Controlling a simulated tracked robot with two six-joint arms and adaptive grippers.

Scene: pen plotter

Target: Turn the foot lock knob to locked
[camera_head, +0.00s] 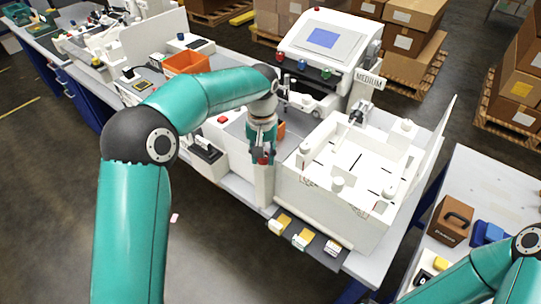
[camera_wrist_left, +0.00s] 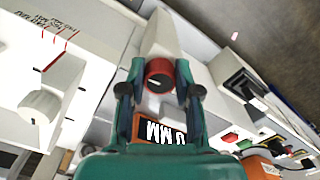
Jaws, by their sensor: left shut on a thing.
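A round red knob with a dark rim (camera_wrist_left: 158,75) sits on top of a white post, seen in the left wrist view. A short light pointer line marks its face. My left gripper (camera_wrist_left: 160,88) is shut on this knob, one finger on each side. In the head view my left gripper (camera_head: 262,158) points down at the post (camera_head: 264,185), and only a bit of red shows between the fingers. I take the red knob to be the foot lock knob; no lock label is readable. My right arm shows at the lower right, its gripper out of view.
The white plotter box (camera_head: 340,205) with several white knobs stands right of the post. A white knob (camera_wrist_left: 38,105) with red scale marks is close by in the wrist view. An orange bin (camera_head: 186,62) and a console with a blue screen (camera_head: 322,38) are farther back.

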